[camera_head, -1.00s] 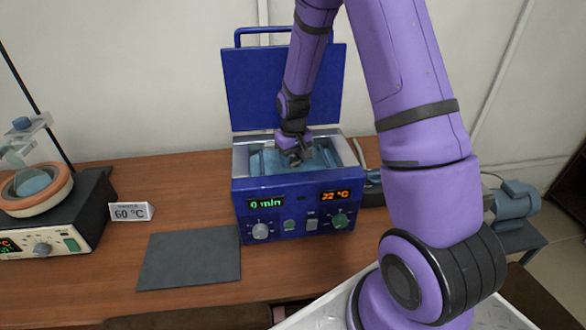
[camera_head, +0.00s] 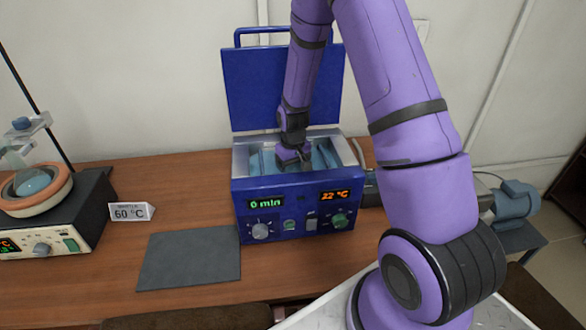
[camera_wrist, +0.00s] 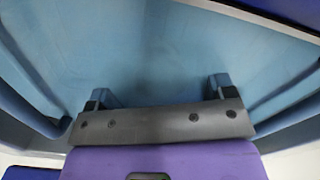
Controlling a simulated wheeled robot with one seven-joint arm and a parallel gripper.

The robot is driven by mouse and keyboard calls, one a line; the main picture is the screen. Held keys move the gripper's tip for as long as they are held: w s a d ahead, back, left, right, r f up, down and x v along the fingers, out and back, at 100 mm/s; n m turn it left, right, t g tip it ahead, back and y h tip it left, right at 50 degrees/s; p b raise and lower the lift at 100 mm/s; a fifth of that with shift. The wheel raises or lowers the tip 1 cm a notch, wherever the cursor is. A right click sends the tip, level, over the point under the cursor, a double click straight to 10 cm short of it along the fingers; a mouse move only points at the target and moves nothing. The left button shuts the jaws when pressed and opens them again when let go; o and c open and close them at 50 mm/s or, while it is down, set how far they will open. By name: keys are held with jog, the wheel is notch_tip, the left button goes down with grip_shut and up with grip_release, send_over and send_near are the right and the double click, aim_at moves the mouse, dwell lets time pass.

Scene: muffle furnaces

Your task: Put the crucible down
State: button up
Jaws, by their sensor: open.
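No crucible can be made out in either view. My gripper (camera_head: 294,158) points down into the open blue bath (camera_head: 290,182), over its light blue inside. In the wrist view my gripper (camera_wrist: 158,92) has its two fingers wide apart, with nothing seen between them. The pale blue basin wall and floor (camera_wrist: 170,40) fill most of that view. My gripper's own body and the bath's front wall hide part of the basin in the head view.
The bath's blue lid (camera_head: 250,90) stands raised behind my arm. A dark grey mat (camera_head: 190,258) lies bare in front. A heating mantle with a flask (camera_head: 35,185) and a "60 °C" sign (camera_head: 131,212) stand at left. A grey-blue pump (camera_head: 512,207) is at right.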

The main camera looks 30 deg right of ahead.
jog(key=s+a+r+t, duration=0.1)
jog(key=s+r, duration=0.1)
jog(key=r, duration=0.9)
jog(key=s+a+r, duration=0.1)
jog(key=s+r, duration=0.2)
jog(key=r, duration=0.9)
jog(key=s+a+r+t, duration=0.2)
jog(key=s+r, duration=0.5)
jog(key=s, duration=0.5)
jog(key=s+a+r+t, duration=0.2)
jog(key=s+r, duration=0.5)
jog(key=s, duration=0.4)
jog(key=shift+s+a+r, duration=0.3)
jog(key=shift+s+a, duration=0.05)
jog(key=shift+a, duration=0.5)
